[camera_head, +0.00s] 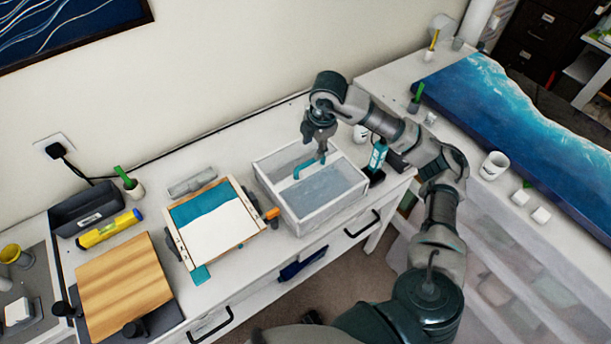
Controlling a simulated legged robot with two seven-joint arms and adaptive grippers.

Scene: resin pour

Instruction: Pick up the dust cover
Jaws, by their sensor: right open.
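The dust cover (326,192) appears to be the clear, white-edged box on the worktable, right of the middle of the view. A teal handle (304,169) stands on its top. My right gripper (315,146) is open, pointing down just above and behind the handle, with one finger close to the handle's right end. I cannot tell whether that finger touches it. Nothing shows between the fingers. My left gripper is not in view.
A board with a white and teal sheet (223,234) lies left of the box, with an orange clamp (271,214) between them. A teal bottle (377,154) stands right of the box, near my right arm. Further left are a wooden board (124,285) and a yellow level (109,229).

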